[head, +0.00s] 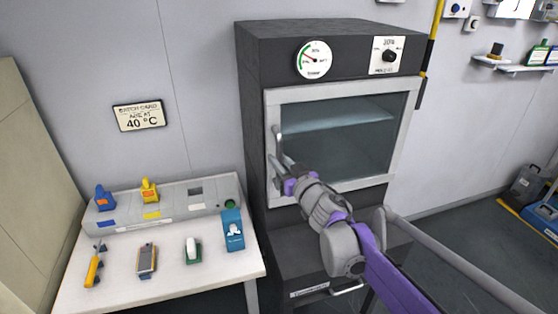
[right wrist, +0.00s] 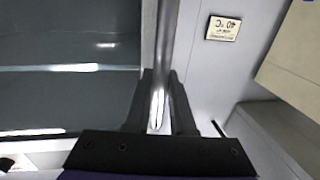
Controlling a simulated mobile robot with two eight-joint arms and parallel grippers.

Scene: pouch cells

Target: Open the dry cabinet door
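The dry cabinet (head: 262,75) is a dark grey box with a glass door (head: 335,135) in a light grey frame. The door looks closed against the cabinet. Its vertical metal handle (head: 278,143) is on the left side of the frame. My right gripper (head: 283,170) is at the lower part of the handle. In the right wrist view, turned upside down, the handle (right wrist: 166,35) runs between the two black fingers of this gripper (right wrist: 162,95), which look closed on it. My arm hides part of the door's lower edge. My left gripper is not in view.
A white table (head: 185,280) with a holder panel, several small devices and a blue box (head: 232,230) stands close to the cabinet's left. A drawer with a handle (head: 347,288) is below the door. A yellow-black pole (head: 430,55) is right of the cabinet.

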